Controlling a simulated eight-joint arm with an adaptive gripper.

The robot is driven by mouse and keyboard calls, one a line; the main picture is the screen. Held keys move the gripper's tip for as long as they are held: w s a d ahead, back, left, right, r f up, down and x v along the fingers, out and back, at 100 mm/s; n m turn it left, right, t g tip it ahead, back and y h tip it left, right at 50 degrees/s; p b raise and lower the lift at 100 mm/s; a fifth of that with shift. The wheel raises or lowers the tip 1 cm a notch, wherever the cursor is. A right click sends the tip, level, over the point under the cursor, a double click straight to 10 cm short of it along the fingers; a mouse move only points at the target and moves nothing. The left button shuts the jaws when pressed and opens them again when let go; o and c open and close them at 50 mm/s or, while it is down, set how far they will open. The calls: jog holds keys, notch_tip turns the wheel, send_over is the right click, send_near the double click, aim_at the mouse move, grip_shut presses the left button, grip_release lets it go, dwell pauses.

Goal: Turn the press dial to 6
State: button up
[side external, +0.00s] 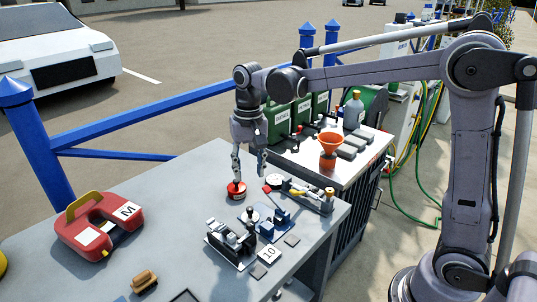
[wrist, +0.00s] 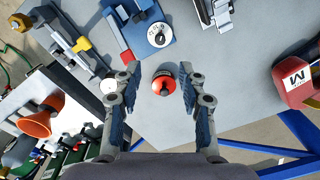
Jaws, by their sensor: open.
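The blue press (side external: 274,229) stands on the grey bench, with a red-ended lever. It also shows at the top of the wrist view (wrist: 143,46). Its round white dial (wrist: 159,35) faces the wrist camera; its marks are too small to read. My gripper (side external: 249,176) points down with its fingers apart, behind the press in the side view. In the wrist view my gripper (wrist: 160,75) has a round red-and-black can (wrist: 164,86) showing between its fingers. It also shows under the left finger in the side view (side external: 236,190). Contact cannot be told.
A small white disc (wrist: 108,87) lies beside the can. A metal clamp-like fixture (side external: 231,243) stands in front of the press. A yellow-handled tool fixture (side external: 311,196) is to its right.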

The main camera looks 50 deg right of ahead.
aim_at(250, 208)
jog(key=shift+c, duration=1.3)
notch_tip(250, 208, down, 12)
jog(key=shift+a+r+n, duration=0.1)
jog(key=shift+n, duration=1.1)
grip_shut()
